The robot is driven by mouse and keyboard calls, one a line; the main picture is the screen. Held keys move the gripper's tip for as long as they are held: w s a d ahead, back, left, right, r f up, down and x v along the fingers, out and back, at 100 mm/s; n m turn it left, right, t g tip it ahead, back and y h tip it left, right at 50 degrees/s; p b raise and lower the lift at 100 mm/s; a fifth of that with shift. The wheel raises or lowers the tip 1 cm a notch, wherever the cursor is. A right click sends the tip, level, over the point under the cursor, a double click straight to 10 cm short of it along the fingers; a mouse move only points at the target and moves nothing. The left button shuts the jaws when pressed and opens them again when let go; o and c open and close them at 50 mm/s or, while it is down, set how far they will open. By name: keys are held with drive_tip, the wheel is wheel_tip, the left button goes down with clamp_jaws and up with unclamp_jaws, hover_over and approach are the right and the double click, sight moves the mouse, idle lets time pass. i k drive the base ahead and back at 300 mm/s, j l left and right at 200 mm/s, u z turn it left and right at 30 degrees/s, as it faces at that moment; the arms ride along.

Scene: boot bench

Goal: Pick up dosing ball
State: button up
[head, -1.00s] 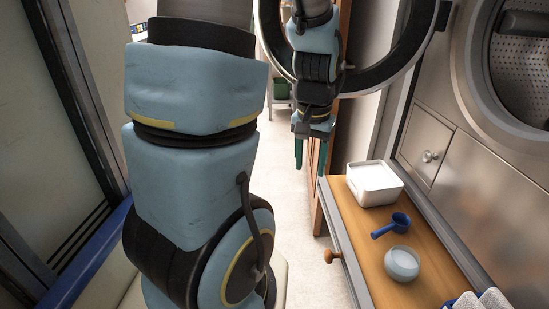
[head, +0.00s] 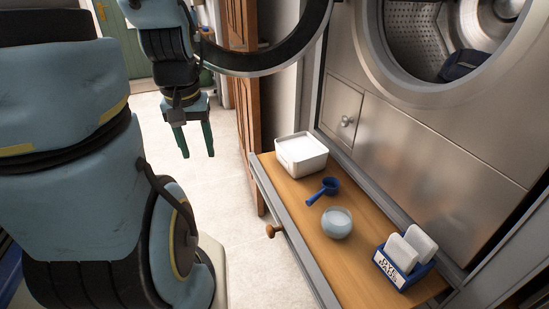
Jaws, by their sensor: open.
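The likely dosing ball is a pale blue-grey, translucent round cup (head: 337,223) with a white top or contents. It stands on the wooden bench top (head: 352,262) in the head view, in front of a blue scoop (head: 325,190). My gripper (head: 197,154) hangs over the floor at the upper left, fingers pointing down. Its two green fingers are apart with nothing between them. It is well to the left of the bench and away from the ball. The ball is in full view.
A white lidded tub (head: 301,154) stands at the bench's far end. A blue holder (head: 405,264) with white sheets stands at the near end. A wooden knob (head: 272,231) sticks out at the bench's front. A washer with an open round door (head: 270,62) rises behind; the floor left is clear.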

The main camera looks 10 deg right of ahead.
sight(336, 221)
drive_tip(key=i+j, duration=0.1)
drive_tip(key=j, duration=0.3)
drive_tip(key=i+j+z, duration=0.1)
drive_tip(key=j, duration=0.65)
drive_tip(key=i+z, duration=0.1)
drive_tip(key=z, duration=0.65)
drive_tip(key=i+j+z, duration=0.1)
drive_tip(key=z, duration=0.3)
drive_tip(key=i+z, duration=0.15)
drive_tip(key=z, duration=0.25)
drive_tip(key=i+j, duration=0.15)
drive_tip(key=j+z, duration=0.05)
drive_tip(key=j, duration=0.05)
